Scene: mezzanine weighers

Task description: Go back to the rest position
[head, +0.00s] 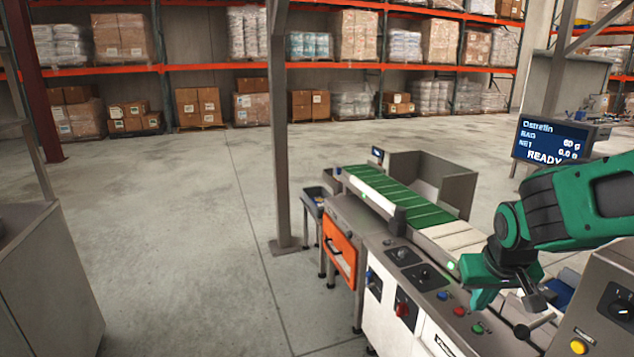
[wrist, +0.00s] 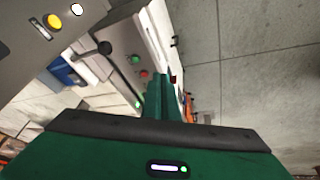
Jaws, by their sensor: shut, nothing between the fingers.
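My green arm reaches in from the right edge of the head view. My gripper (head: 484,297) points down beside the control panel of the weighing machine (head: 404,310). In the wrist view my gripper's fingers (wrist: 158,95) are together, with nothing between them. They hang in front of the machine's panel of buttons. I cannot tell the exact gap between the fingers and the machine.
A conveyor with green and pale slats (head: 400,197) runs along the machine. A display (head: 550,141) reads READY. A grey post (head: 281,130) stands left of the machine, and a grey cabinet (head: 50,280) at lower left. Open concrete floor (head: 170,220) lies between them, with pallet racks behind.

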